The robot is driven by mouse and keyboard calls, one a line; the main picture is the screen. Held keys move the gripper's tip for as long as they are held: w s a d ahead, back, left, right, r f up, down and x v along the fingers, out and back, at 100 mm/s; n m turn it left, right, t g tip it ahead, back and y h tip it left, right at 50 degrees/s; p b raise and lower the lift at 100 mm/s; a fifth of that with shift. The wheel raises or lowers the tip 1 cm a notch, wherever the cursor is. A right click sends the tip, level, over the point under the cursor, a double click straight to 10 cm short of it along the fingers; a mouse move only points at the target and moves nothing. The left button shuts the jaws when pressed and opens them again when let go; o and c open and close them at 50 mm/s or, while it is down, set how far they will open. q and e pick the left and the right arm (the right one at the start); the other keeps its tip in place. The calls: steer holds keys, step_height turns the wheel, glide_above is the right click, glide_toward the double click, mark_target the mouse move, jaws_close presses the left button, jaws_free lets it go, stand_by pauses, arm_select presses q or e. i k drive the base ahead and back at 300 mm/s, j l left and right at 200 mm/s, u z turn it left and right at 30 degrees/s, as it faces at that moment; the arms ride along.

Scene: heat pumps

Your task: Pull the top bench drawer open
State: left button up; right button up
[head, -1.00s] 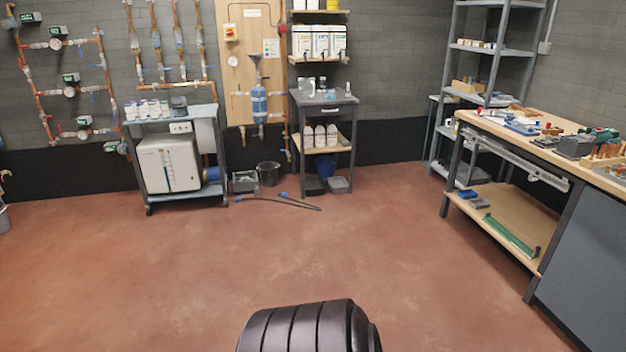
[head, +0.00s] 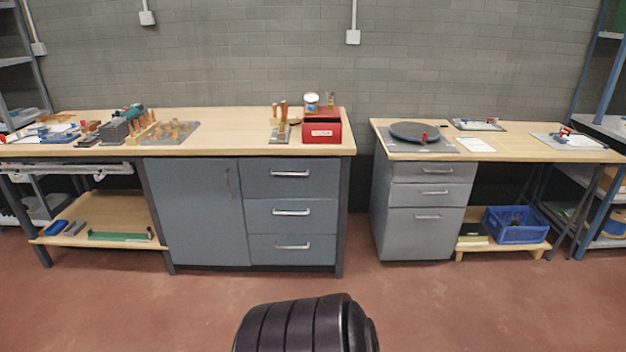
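Two benches stand against the wall in the head view. The left bench (head: 220,150) has a stack of three grey drawers; its top drawer (head: 290,187) is shut and has a silver bar handle (head: 290,173). The right bench (head: 490,153) also has a three-drawer unit; its top drawer (head: 432,175) is shut, with a small silver handle (head: 436,170). I cannot tell from the view alone which bench the task means. Neither of my grippers is in view.
A grey cupboard door (head: 195,212) is left of the left bench's drawers. A red box (head: 322,130) and tools stand on that bench. A blue crate (head: 516,224) sits on a low shelf at right. The red floor (head: 460,305) before both benches is clear.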

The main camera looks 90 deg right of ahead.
mark_target(306, 177)
steer(key=z, duration=2.4)
steer(key=i+z, duration=0.2)
steer(key=k, duration=0.1)
